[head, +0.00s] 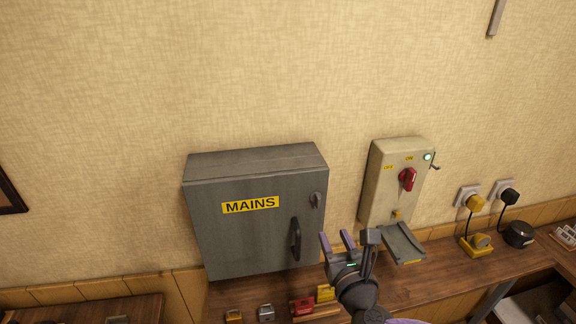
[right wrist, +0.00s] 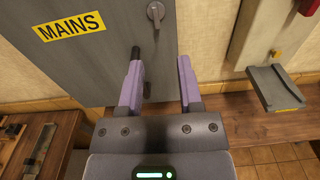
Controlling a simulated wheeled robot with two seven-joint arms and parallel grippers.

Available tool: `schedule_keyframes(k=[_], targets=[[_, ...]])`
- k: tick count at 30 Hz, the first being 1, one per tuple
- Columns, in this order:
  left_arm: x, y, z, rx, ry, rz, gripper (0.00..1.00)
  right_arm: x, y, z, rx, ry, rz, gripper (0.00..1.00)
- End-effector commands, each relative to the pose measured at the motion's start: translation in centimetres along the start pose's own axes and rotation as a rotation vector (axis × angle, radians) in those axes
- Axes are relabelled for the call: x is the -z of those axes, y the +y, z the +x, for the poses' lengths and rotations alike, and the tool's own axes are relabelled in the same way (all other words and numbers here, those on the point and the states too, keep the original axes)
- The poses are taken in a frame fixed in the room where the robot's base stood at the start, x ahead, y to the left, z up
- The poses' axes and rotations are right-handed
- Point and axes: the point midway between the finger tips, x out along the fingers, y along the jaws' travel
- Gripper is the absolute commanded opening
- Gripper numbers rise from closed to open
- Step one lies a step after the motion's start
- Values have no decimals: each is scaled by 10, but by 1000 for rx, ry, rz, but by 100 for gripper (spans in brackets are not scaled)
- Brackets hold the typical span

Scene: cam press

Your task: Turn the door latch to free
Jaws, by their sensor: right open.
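The grey MAINS cabinet (head: 240,245) hangs on the wall with its door shut. A small grey door latch (head: 316,200) sits at the door's upper right, and a black pull handle (head: 295,239) is below it to the left. In the right wrist view the latch (right wrist: 155,12) is at the top, beyond the fingers. My right gripper (head: 336,241) is open and empty, in front of the cabinet's lower right, below the latch and apart from it. In the right wrist view its left finger partly covers the black handle. My left gripper is not in view.
A beige switch box (head: 378,192) with a red rotary knob (head: 407,179) and a grey tray (head: 403,244) is to the right. Several padlocks, including a red one (head: 302,307), lie on the wooden bench (head: 445,275) below. Plugs and sockets are farther right.

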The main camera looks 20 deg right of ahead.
Motion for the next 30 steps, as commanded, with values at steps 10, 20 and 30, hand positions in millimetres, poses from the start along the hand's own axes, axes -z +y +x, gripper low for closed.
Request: schedule_keyframes(k=[10, 20, 30], targets=[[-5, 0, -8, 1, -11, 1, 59, -14, 3, 54, -5, -25, -22, 46], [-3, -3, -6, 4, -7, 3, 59, -12, 4, 97, -8, -20, -21, 46], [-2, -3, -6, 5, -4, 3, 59, -12, 3, 98, -8, -19, -21, 29]])
